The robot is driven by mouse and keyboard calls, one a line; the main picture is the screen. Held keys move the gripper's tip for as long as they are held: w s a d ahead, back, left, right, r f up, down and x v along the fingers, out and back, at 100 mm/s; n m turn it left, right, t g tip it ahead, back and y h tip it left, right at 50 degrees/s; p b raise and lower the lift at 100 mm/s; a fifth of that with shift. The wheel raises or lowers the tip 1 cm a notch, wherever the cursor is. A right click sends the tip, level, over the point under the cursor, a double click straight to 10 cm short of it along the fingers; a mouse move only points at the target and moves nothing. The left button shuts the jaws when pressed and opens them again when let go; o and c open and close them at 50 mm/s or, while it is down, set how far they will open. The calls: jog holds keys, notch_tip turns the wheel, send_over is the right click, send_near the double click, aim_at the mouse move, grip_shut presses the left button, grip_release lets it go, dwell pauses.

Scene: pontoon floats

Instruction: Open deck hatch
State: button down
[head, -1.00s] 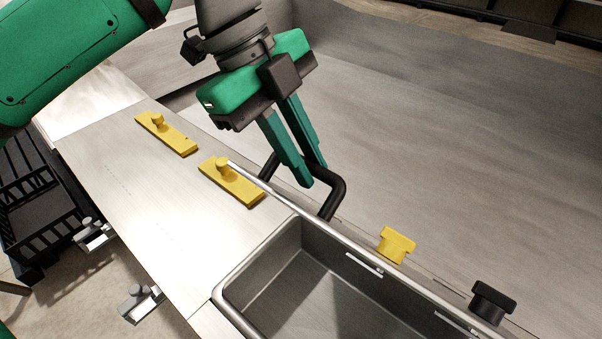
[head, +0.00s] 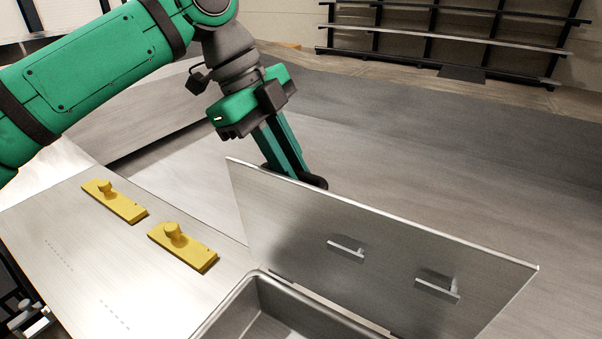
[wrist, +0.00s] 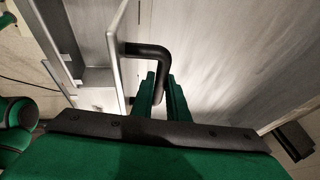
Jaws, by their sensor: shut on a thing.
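The deck hatch lid (head: 380,235) stands raised beside its opening. Its underside, with two small metal brackets, faces me in the head view. The metal basin (head: 262,312) below is uncovered at the near side. My gripper (head: 290,172) is behind the lid's upper left edge, shut on the black handle (head: 318,182), which is mostly hidden there by the lid. In the wrist view, the bent black handle (wrist: 152,52) comes off the lid (wrist: 117,65), seen nearly edge-on, and runs between my green fingers (wrist: 160,92).
Two yellow plates with knobs (head: 115,201) (head: 183,247) lie on the metal deck left of the opening. Grey floor is clear behind the lid. A dark shelf rack (head: 450,40) stands at the back wall.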

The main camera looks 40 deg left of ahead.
jog(key=shift+w+r, duration=0.1)
jog(key=shift+w, duration=0.05)
jog(key=c, duration=1.7)
grip_release()
jog(key=v, duration=1)
jog(key=shift+a+r, duration=0.15)
jog(key=shift+r, duration=0.2)
jog(key=shift+a, duration=0.1)
